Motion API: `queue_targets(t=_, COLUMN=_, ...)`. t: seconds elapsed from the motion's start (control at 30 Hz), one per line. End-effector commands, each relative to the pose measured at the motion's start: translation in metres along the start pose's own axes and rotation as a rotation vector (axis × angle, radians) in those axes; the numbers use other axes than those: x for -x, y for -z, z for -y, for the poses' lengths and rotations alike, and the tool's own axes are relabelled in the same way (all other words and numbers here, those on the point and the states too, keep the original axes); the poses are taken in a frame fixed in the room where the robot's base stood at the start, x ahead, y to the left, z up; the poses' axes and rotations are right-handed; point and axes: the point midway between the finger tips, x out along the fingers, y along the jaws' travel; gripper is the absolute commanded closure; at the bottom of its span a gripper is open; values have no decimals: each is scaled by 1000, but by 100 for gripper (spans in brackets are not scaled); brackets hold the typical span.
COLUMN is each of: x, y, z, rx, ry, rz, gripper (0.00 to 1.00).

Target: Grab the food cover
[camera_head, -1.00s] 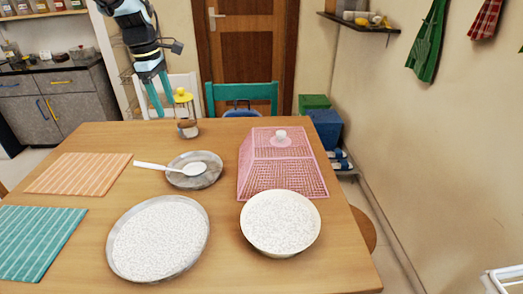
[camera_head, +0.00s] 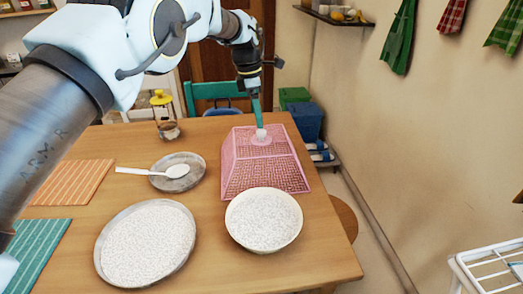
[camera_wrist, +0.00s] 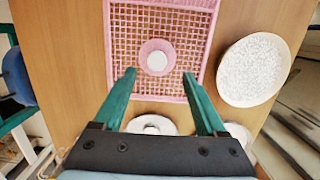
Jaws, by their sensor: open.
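The food cover (camera_head: 265,168) is a pink mesh, box-like dome with sloping sides on the wooden table (camera_head: 200,262). Its round white knob (camera_head: 261,134) stands on a pink disc at the top. My gripper (camera_head: 257,118) is above the cover, with its teal fingers close to the knob in the head view. In the wrist view, my gripper (camera_wrist: 160,73) is open, with one finger on each side of the space below the knob (camera_wrist: 157,61) in the picture. The fingers do not touch the knob there. The cover's mesh (camera_wrist: 190,25) lies beneath.
A bowl of white grains (camera_head: 264,220) stands close in front of the cover. A wide plate of white grains (camera_head: 148,244), a plate with a spoon (camera_head: 177,184) and a small jar (camera_head: 169,131) stand to the left. A wall (camera_head: 420,150) is at the right.

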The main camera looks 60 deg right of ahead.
Motion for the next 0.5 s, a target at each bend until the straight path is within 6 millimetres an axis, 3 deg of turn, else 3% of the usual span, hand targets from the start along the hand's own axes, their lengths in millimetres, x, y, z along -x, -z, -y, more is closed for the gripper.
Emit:
queue_targets(t=0.3, x=-40, y=-2, z=-4, rx=-1, ry=2, rz=0, gripper=26)
queue_targets(t=0.5, x=-49, y=-2, z=-4, rx=-1, ry=0, rz=1, gripper=26)
